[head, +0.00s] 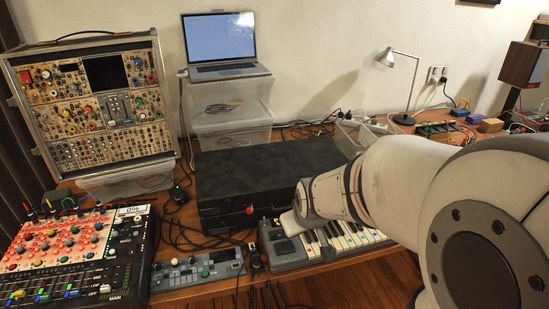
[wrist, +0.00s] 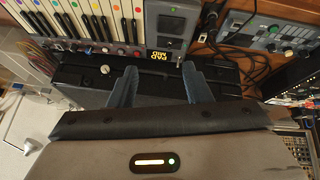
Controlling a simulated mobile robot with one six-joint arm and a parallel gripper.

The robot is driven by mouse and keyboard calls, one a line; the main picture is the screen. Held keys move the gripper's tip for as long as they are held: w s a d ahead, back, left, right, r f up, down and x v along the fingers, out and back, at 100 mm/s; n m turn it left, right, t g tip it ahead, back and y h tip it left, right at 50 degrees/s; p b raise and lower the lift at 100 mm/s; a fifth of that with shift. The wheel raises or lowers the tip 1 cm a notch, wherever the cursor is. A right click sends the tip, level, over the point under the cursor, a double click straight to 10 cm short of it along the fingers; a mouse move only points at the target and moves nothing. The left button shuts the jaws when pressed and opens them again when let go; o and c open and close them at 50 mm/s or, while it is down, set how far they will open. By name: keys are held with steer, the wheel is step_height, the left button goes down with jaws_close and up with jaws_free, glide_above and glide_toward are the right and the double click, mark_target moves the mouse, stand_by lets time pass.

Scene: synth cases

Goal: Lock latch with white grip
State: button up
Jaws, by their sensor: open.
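The black case (head: 270,172) lies on the table with its lid down. A small white knob-like grip (wrist: 104,69) shows on the dark case front in the wrist view, left of my gripper's fingers. I cannot tell whether its latch is locked. In the head view a red grip (head: 250,210) sits on the case front, and my arm hides the case's right end. My gripper (wrist: 160,86) is open, with two blue-grey fingers reaching over the case edge and nothing visible between them. The white grip lies just outside the left finger, apparently apart from it.
A small keyboard (head: 290,251) stands right in front of the case. A grey-blue control box (head: 197,270) and loose cables lie to its left. A mixer (head: 75,255) and a modular rack (head: 95,105) are further left. A laptop (head: 222,45) stands on clear bins behind.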

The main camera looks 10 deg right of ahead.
steer(key=w+d+f+n+t+h+p, duration=0.1)
steer(key=w+d+f+n+t, duration=0.1)
steer(key=w+d+f+t, duration=0.1)
steer(key=w+d+f+n+t+h+p, duration=0.1)
steer(key=w+d+f+n+t, duration=0.1)
steer(key=w+d+f, duration=0.2)
steer(key=w+d+f+n+t+p, duration=0.1)
steer(key=w+d+f+n+t, duration=0.1)
steer(key=w, duration=0.5)
steer(key=shift+w+d+f+t+h, duration=0.2)
steer(key=shift+d+f+t, duration=0.2)
steer(key=shift+d+f, duration=0.4)
steer(key=shift+w+d+f+t+h, duration=0.2)
steer(key=shift+d+f+t, duration=0.3)
steer(key=shift+d, duration=0.4)
steer(key=shift+d+f+n, duration=0.25)
steer(key=shift+n, duration=0.15)
steer(key=p+x, duration=0.2)
steer(key=x, duration=0.5)
steer(key=shift+w+d, duration=0.1)
steer(key=shift+w, duration=0.2)
steer(key=shift+c, duration=0.2)
jaws_close()
